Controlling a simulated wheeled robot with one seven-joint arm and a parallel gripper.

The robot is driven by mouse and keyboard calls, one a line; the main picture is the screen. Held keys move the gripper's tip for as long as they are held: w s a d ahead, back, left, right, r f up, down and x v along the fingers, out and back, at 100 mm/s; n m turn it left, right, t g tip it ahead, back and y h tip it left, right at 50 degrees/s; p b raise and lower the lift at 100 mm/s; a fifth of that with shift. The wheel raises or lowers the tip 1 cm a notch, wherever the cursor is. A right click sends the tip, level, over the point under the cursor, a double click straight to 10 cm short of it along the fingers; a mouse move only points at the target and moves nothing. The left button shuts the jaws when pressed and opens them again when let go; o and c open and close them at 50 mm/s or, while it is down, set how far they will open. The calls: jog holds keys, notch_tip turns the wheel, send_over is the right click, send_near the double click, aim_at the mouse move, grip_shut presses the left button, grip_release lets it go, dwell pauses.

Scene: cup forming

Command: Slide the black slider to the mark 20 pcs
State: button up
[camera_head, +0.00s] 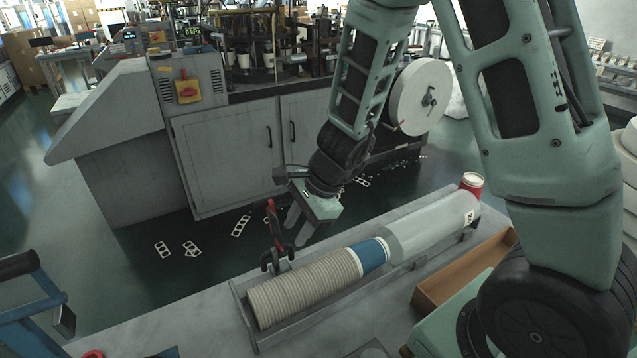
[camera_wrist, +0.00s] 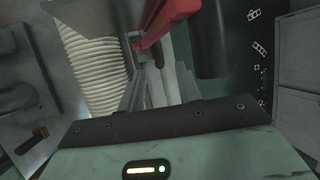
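The black slider (camera_head: 277,260) appears as a dark clamp-like piece on the tray (camera_head: 237,298), by the far side of the ribbed cup stack (camera_head: 303,290). A red upright piece (camera_head: 271,220) rises above it; the red part (camera_wrist: 165,22) and a black cylinder (camera_wrist: 208,42) show large in the wrist view. My gripper (camera_head: 298,229) points down just right of the red piece, its two fingers apart with nothing seen held between them. The cup stack (camera_wrist: 92,70) is at the left in the wrist view. The mark 20 pcs cannot be read in either view.
A blue-banded section (camera_head: 368,256) and a clear sleeve (camera_head: 430,225) continue the stack rightward. A brown box (camera_head: 465,270) is in front. A grey machine cabinet (camera_head: 228,150) stands behind.

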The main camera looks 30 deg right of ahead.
jog(key=p+v, duration=0.2)
jog(key=v, duration=1.2)
jog(key=shift+p, duration=0.3)
jog(key=s+a+f+n+g+h+b, duration=0.1)
jog(key=s+a+f+n+h+b, duration=0.1)
jog(key=s+a+n, duration=0.5)
jog(key=s+a+f+n+g+h+b, duration=0.1)
jog(key=s+a+f+n+b, duration=0.4)
jog(key=n, duration=1.3)
jog(key=s+a+b, duration=0.1)
jog(key=s+a, duration=0.2)
jog(key=s, duration=0.3)
jog(key=shift+s+n+h, duration=0.3)
jog(key=shift+n+h, duration=0.1)
jog(key=shift+a, duration=0.15)
